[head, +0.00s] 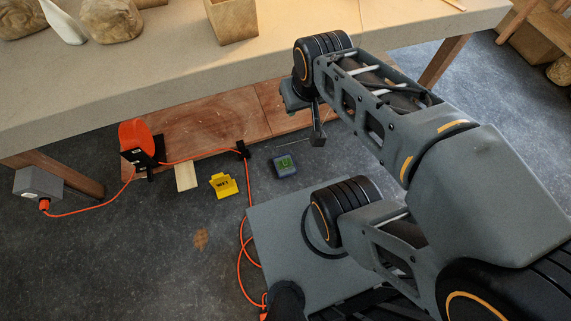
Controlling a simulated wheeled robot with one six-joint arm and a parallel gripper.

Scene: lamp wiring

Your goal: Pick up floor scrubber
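A small blue-grey block with a green marking on top (285,165) lies on the dark floor, in front of the wooden board; it may be the floor scrubber, but I cannot tell for sure. My gripper (317,138) hangs beyond it and a little to its right, near the board's front edge, apart from the block. The fingers are small and seen edge-on, so their opening is unclear. I see nothing held in them.
A yellow sign (223,185) and a pale wood piece (186,176) lie left of the block. An orange cable (243,240) runs past it from an orange-and-black device (135,138). A grey box (38,183) stands at left. The table (150,75) overhangs the board (220,120).

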